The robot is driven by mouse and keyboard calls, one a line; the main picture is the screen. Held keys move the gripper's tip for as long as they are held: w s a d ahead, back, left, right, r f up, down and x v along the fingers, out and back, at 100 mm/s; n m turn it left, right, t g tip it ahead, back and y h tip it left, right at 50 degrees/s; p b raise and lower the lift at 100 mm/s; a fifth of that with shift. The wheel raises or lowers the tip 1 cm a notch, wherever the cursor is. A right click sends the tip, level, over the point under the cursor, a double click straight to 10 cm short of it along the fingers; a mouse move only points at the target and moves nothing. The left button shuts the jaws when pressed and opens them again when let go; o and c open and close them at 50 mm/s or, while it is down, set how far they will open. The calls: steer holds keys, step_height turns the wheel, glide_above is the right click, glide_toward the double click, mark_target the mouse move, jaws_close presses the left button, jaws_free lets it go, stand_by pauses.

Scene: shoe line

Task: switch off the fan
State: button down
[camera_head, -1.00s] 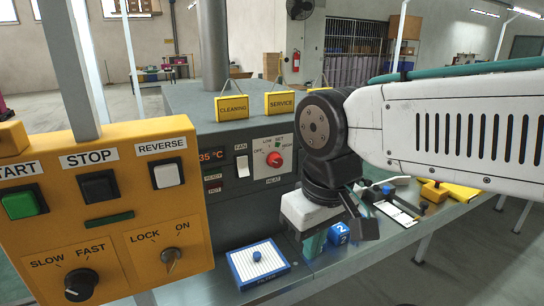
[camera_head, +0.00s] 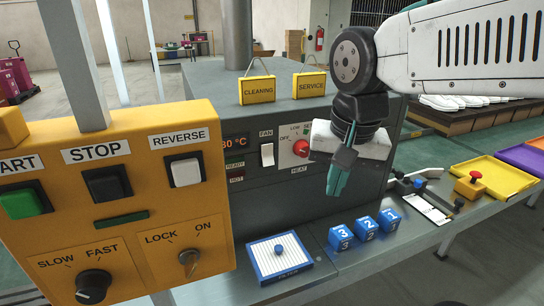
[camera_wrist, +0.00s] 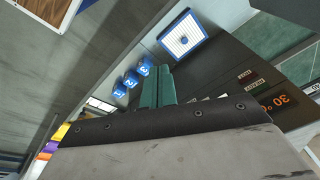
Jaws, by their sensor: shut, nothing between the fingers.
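The fan switch (camera_head: 267,154) is a white rocker under the label FAN, on the grey machine's front panel in the head view. It stands between the red-digit temperature display (camera_head: 236,142) and the red HEAT knob (camera_head: 301,148). My gripper (camera_head: 336,192) is shut and empty, with its teal fingers pointing down. It is in front of the machine, to the right of and lower than the fan switch, and apart from it. In the wrist view the shut fingers (camera_wrist: 157,85) show at the centre, and the display (camera_wrist: 281,99) shows at right; the fan switch is not visible there.
A yellow control box (camera_head: 120,200) with START, STOP and REVERSE buttons stands at left. A blue-framed filter (camera_head: 279,258) and blue numbered cubes (camera_head: 366,229) lie on the bench below. Yellow CLEANING (camera_head: 257,89) and SERVICE (camera_head: 309,84) signs sit on the machine.

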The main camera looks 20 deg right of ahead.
mark_target(268, 155)
steer(key=w+a+r+m, duration=0.1)
steer(key=w+r+m, duration=0.1)
steer(key=w+m, duration=0.4)
steer(key=w+a+r+m+t, duration=0.1)
steer(key=w+m, duration=0.5)
steer(key=w, duration=0.4)
steer(key=shift+w+a+r, duration=0.15)
steer(key=shift+a+r, duration=0.1)
steer(key=shift+r, duration=0.1)
steer(key=shift+f, duration=0.1)
steer(key=w+f, duration=0.7)
steer(key=f, duration=0.3)
steer(key=shift+a+f+t, duration=0.1)
steer(key=shift+t, duration=0.2)
